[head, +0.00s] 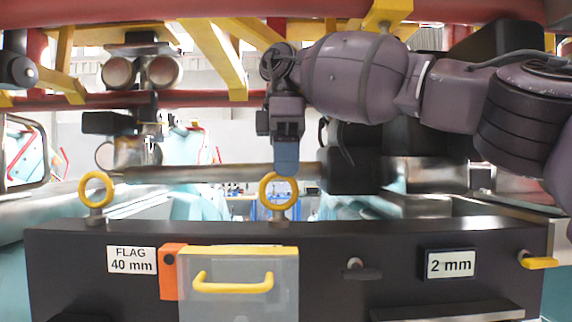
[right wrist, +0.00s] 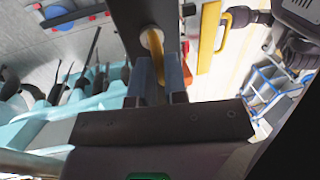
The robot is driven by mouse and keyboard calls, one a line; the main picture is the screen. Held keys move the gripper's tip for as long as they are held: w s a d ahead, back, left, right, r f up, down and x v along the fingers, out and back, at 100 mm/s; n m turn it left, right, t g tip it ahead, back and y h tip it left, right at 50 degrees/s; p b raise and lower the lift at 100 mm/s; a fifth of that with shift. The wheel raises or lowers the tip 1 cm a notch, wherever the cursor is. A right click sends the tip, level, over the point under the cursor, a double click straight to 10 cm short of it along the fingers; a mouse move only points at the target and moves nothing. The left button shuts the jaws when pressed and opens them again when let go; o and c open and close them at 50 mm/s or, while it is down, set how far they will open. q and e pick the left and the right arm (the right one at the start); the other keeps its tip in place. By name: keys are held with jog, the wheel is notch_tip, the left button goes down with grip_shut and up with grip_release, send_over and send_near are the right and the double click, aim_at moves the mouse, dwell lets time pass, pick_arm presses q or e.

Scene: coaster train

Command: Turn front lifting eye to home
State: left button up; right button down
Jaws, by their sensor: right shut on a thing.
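Two yellow lifting eyes stand on the top of the black box (head: 330,250). The left one (head: 83,186) is free, with its ring face-on to the head camera. The other (head: 265,190) is near the middle, with its ring hole also toward the camera. My right gripper (head: 286,172) reaches down from above onto this middle eye and is shut on its ring. In the right wrist view, the yellow ring (right wrist: 155,62) shows between the two blue-grey fingers (right wrist: 158,82). The fingers hide part of the ring. My left gripper is not in view.
A clear cover with a yellow handle (head: 233,283) and an orange block (head: 169,272) sit on the box front. Labels read "FLAG 40 mm" (head: 132,260) and "2 mm" (head: 450,264). A red and yellow frame (head: 200,99) with wheels (head: 160,72) hangs close above.

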dwell(0.3)
jog(key=c, duration=1.2)
grip_release()
jog(key=shift+o, duration=0.2)
